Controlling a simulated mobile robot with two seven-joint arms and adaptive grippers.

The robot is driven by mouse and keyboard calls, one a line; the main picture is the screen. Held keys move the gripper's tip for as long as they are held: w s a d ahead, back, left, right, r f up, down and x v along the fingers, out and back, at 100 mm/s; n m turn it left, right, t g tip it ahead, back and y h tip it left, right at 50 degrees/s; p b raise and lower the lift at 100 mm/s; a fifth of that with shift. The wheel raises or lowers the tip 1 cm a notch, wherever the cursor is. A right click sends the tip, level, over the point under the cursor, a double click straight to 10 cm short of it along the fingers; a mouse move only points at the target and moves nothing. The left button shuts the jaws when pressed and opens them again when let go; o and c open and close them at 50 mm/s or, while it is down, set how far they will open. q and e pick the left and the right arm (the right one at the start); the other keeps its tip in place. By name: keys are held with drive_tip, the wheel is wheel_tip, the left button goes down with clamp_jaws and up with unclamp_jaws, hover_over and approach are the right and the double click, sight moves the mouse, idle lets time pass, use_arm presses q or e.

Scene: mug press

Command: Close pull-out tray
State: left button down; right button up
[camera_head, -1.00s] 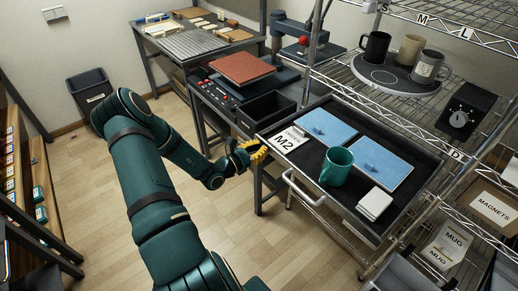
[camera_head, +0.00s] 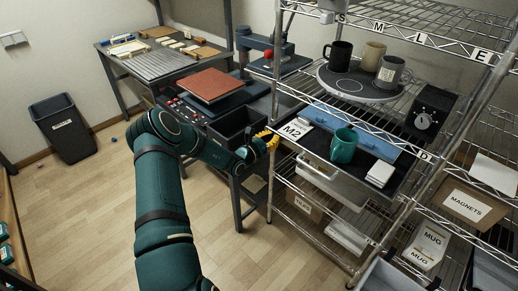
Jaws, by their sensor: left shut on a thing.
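The black pull-out tray (camera_head: 318,143) sits in the wire rack at mid height, with its back part under the shelf above. Its pale front handle (camera_head: 316,168) faces the room. On the tray are an M2 card (camera_head: 295,129), blue sheets (camera_head: 372,136), a teal mug (camera_head: 343,146) standing upright and a small white stack (camera_head: 380,173). My left gripper (camera_head: 268,141), with yellow fingers, is shut at the tray's front left corner beside the card. The exact contact is too small to see clearly. My right gripper is not in view.
A round stand (camera_head: 358,85) with mugs is on the shelf above. A rack post stands just right of my left gripper. A black bin (camera_head: 236,127) and a press with a red-brown plate (camera_head: 201,84) are to the left. The floor (camera_head: 95,205) at left is mostly clear.

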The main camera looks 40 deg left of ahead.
use_arm(q)
drive_tip(key=shift+w+d+b, duration=0.2)
drive_tip(key=shift+w+b, duration=0.25)
drive_tip(key=shift+w, duration=1.95)
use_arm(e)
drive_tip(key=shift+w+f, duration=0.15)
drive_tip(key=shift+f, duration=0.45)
use_arm(q)
drive_tip(key=shift+s+a, duration=0.1)
